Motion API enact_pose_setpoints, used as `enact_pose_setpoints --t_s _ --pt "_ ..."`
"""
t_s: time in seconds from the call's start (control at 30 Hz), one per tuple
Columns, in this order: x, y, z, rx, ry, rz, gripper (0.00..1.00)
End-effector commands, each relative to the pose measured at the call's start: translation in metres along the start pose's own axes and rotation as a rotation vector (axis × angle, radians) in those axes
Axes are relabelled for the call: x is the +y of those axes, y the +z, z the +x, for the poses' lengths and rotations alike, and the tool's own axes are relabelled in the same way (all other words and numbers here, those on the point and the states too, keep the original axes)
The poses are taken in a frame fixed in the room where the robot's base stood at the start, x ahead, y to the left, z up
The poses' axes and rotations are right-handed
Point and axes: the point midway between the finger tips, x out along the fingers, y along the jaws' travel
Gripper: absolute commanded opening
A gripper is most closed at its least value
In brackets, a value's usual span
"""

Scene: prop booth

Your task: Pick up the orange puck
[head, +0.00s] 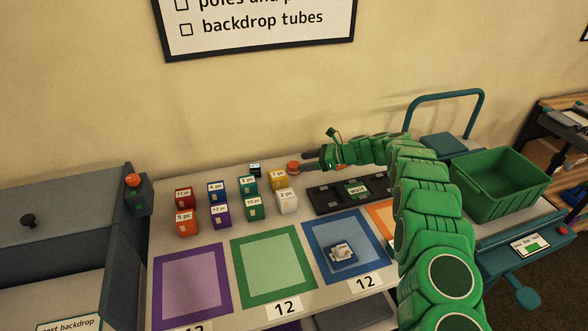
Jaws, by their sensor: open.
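The orange puck (293,168) is small and sits near the back edge of the pale table, by the wall. My gripper (307,161) reaches in from the right with its dark fingers pointing left at the puck. The fingers are open, and their tips are right beside the puck's right side. I cannot tell whether the puck is partly between them or whether they touch it.
Several colored labelled blocks (219,214) stand left and in front of the puck, the yellow one (279,181) closest. A black tray (325,200) lies in front of my gripper. Colored mats (274,230) line the front. A green crate (497,185) stands at right.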

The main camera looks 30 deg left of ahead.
Motion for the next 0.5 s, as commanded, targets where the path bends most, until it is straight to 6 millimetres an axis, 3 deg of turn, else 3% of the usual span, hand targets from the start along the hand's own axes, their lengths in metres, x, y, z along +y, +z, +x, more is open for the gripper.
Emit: enact_pose_setpoints --t_s 0.5 --pt "-0.002 -0.001 0.031 -0.007 -0.001 0.004 0.61"
